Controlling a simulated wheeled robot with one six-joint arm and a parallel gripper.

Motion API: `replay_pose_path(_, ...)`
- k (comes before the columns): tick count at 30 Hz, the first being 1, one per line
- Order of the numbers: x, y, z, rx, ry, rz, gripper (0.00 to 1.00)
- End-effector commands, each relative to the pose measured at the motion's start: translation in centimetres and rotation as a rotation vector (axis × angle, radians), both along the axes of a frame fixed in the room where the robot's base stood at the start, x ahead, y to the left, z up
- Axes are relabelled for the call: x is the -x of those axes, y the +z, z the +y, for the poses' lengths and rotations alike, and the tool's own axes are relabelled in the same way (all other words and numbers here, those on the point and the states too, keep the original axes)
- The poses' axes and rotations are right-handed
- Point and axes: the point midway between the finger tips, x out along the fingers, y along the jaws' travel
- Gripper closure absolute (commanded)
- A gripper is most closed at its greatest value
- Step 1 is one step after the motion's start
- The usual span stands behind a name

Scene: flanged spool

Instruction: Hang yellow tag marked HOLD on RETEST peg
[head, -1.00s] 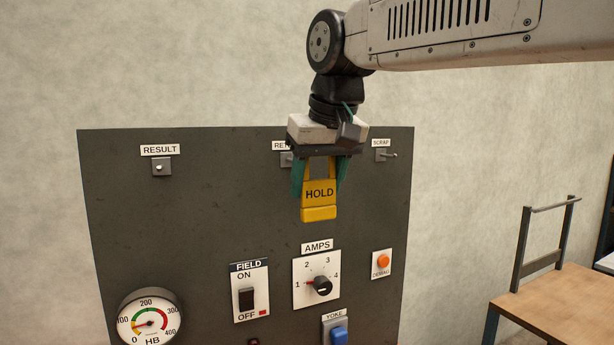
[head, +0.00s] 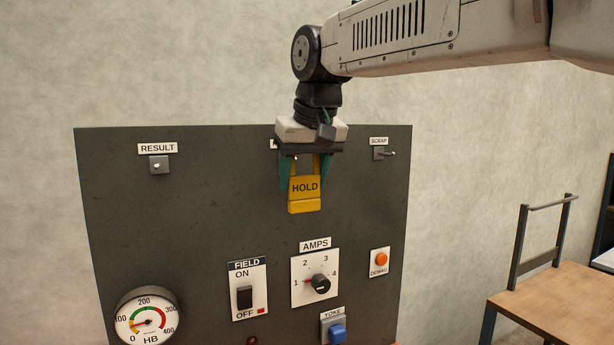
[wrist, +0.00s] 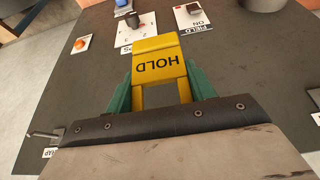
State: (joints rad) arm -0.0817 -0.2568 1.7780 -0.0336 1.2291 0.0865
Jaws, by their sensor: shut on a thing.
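The yellow tag (head: 305,187) marked HOLD hangs upright from my gripper (head: 304,168) in front of the dark panel, with its open loop upward between the green fingers. My gripper is shut on the tag's upper part. In the wrist view the tag (wrist: 158,66) sits between the fingers (wrist: 155,95). The middle peg and most of its label (head: 273,144) are hidden behind my gripper; a small light spot shows inside the tag's loop, but I cannot tell whether the loop is around the peg.
The panel (head: 220,220) also carries a RESULT peg (head: 158,165) at left and a SCRAP peg (head: 388,153) at right. Below are the FIELD switch (head: 246,297), AMPS knob (head: 320,284), DEMAG button (head: 381,259) and a gauge (head: 147,318). A wooden cart (head: 555,300) stands at right.

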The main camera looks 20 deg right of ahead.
Motion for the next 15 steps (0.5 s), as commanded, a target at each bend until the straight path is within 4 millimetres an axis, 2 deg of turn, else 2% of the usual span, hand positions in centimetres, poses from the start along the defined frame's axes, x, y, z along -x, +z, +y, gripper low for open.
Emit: replay_pose_path(15,-3.2,-0.2,0.0,0.000,0.000,0.001,0.68)
